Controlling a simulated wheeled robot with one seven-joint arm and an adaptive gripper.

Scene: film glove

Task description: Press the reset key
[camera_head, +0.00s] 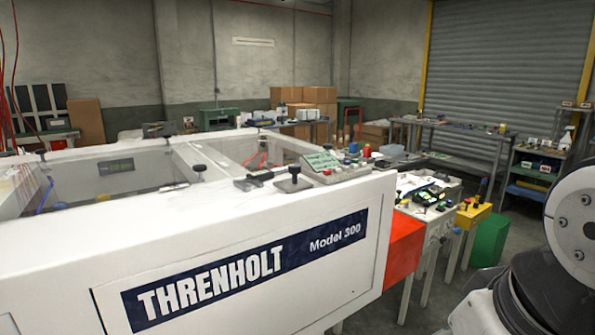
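A large white machine (75,262) marked THRENHOLT Model 300 fills the left and middle. On its top at the right end sits a small panel with green keys (321,161), with coloured knobs beside it. Behind its right end is a bench with a control box (432,197) bearing green, yellow and dark buttons. A yellow box with small knobs (473,213) stands to its right. Labels are too small to read, so I cannot tell which is the reset key. My arm shows at the right edge; my gripper is not in view.
Black clamp knobs (294,178) rise from the machine's top. A red-orange block (403,249) is at its right end, and a green box (490,240) stands on the floor. Shelves (530,172) and a roller shutter (505,70) are behind. Some floor is clear at the right.

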